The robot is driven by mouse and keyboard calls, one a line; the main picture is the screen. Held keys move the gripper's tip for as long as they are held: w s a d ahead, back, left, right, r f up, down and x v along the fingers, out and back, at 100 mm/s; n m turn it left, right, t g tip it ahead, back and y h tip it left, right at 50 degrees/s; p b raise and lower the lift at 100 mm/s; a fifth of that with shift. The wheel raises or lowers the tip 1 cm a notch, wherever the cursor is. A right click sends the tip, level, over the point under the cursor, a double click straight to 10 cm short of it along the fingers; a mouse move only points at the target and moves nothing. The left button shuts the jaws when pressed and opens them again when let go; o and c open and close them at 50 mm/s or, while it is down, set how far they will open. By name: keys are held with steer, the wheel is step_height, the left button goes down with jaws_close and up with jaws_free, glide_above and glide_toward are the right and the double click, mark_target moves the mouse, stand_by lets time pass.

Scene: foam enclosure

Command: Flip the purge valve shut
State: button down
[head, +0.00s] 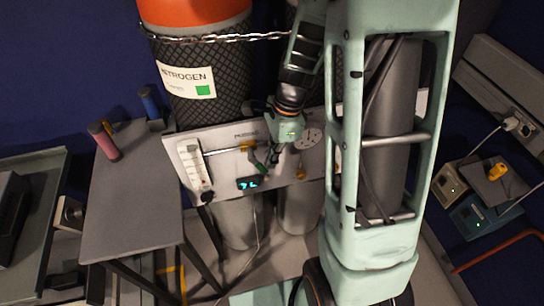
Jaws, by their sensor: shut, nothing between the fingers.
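The purge valve's panel (222,150) is a pale upright board in front of the gas cylinders. A yellow fitting (247,146) sits on it at the end of a thin metal tube, with a small green lever-like part (261,169) just below. I cannot tell for sure which of these is the purge valve, or its lever position. My gripper (271,163) is shut and empty, pointing down in front of the panel, close beside the green part. My gripper's body partly hides this area, and I cannot tell whether it touches.
A chained nitrogen cylinder (205,90) stands behind. A grey table (135,195) with red and blue-handled items is at left. Boxes (470,215) are at right.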

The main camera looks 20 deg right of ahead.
steer(key=shift+a+f+p, duration=0.3)
steer(key=shift+a+f, duration=0.2)
steer(key=shift+f, duration=0.2)
steer(key=shift+a+f, duration=0.1)
stand_by(0.5)
stand_by(1.8)
steer(key=shift+d+r+h, duration=0.8)
steer(key=shift+d+r, duration=1.2)
steer(key=shift+r, duration=4.1)
steer(key=shift+a+f+b, duration=0.25)
steer(key=shift+a+f, duration=0.45)
steer(key=shift+f, duration=1.05)
steer(key=shift+a+f+b, duration=0.25)
steer(key=shift+a+f, duration=0.5)
steer(key=shift+f, duration=1.05)
steer(key=shift+a+f+b, duration=0.25)
steer(key=shift+a+f, duration=0.45)
steer(key=shift+f, duration=1.05)
